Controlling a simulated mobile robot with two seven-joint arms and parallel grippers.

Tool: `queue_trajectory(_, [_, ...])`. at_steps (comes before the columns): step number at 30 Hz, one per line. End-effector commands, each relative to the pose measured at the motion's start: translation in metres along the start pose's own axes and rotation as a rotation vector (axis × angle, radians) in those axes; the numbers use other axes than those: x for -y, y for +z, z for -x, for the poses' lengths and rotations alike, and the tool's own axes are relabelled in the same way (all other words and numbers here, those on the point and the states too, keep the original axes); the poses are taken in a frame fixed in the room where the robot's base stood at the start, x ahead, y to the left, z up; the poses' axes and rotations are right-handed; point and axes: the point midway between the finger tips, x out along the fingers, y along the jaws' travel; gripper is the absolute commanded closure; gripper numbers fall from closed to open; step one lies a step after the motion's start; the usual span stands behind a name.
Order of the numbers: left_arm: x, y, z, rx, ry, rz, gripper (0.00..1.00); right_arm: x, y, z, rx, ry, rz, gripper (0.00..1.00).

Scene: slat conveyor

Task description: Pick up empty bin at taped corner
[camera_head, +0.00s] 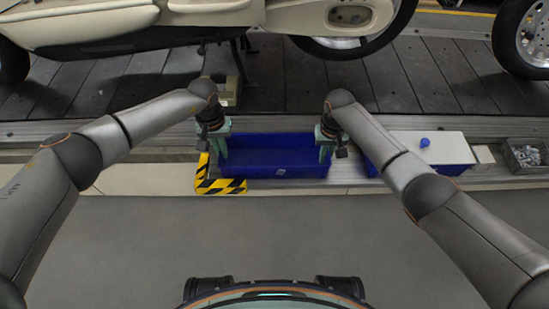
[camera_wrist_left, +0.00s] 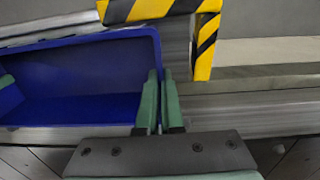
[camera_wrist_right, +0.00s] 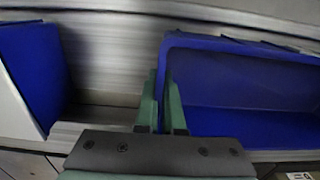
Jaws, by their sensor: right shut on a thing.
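The blue bin (camera_head: 240,171) is at the near edge of the conveyor, beside the yellow-black taped corner (camera_head: 219,186). Its inside looks empty, and a small pale mark shows on its front. My left gripper (camera_head: 218,147) is at its left end, with the fingers (camera_wrist_left: 160,105) close on both sides of the end wall (camera_wrist_left: 158,58). My right gripper (camera_head: 326,146) is shut on the opposite end wall, which also shows between its fingers in the right wrist view (camera_wrist_right: 161,105). I cannot tell whether the bin rests on the ledge or is slightly raised.
A grey tray of small parts (camera_head: 525,158) is further right. A cream vehicle body (camera_head: 290,15) stands on the dark slats behind. The grey floor in front is clear.

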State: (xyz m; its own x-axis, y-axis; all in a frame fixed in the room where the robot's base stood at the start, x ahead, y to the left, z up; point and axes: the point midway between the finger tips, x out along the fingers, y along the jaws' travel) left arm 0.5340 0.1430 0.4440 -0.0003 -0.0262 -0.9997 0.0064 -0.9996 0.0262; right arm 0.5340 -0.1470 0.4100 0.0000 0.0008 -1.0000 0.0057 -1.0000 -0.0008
Motion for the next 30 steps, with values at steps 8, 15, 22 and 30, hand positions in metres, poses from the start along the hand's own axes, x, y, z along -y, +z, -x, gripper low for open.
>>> queue_trajectory(8, [-0.001,-0.001,0.006,-0.002,0.002,-0.001,1.0,-0.002,0.001,0.004,0.002,0.007,0.0,1.0])
queue_trajectory(15, [-0.002,-0.001,0.026,-0.002,0.002,-0.001,1.0,-0.002,0.001,0.024,0.003,0.007,0.0,1.0])
queue_trajectory(22, [-0.002,-0.001,0.048,-0.002,0.002,-0.001,1.0,-0.002,0.001,0.045,0.003,0.008,0.0,1.0])
queue_trajectory(30, [-0.002,-0.001,0.052,-0.003,0.002,-0.001,1.0,-0.002,0.001,0.049,0.004,0.008,0.0,1.0])
